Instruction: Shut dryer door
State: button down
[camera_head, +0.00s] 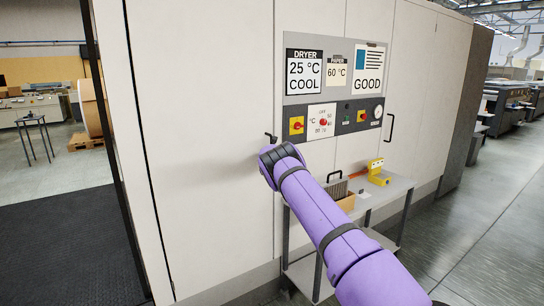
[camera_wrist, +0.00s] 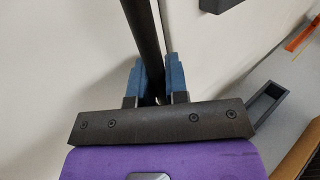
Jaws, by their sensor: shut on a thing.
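The dryer door is a plain off-white panel (camera_head: 200,110) left of the control panel. It appears nearly flush with the dryer front; whether a thin gap remains at its edge I cannot tell. Its dark bar handle (camera_wrist: 143,28) runs up between my fingers in the wrist view, and its top end shows in the head view (camera_head: 271,137). My gripper (camera_wrist: 156,75) has its two blue fingers shut on this handle, one on each side. In the head view my purple arm and wrist hide the fingers and most of the handle.
The control panel (camera_head: 333,115) carries signs reading DRYER 25 °C COOL, PAPER 60 °C and GOOD. A second handle (camera_head: 390,128) is to its right. A grey side table (camera_head: 398,187) below holds a brown box (camera_head: 342,197) and a yellow device (camera_head: 377,174). Floor at the right is free.

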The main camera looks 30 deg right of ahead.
jog(key=shift+w+a+r, duration=0.15)
jog(key=shift+w+a, duration=0.05)
jog(key=c, duration=1.2)
grip_release()
jog(key=shift+w, duration=0.1)
jog(key=shift+o, duration=0.2)
jog(key=v, duration=1)
jog(key=shift+s+a, duration=0.15)
jog(key=shift+s, duration=0.2)
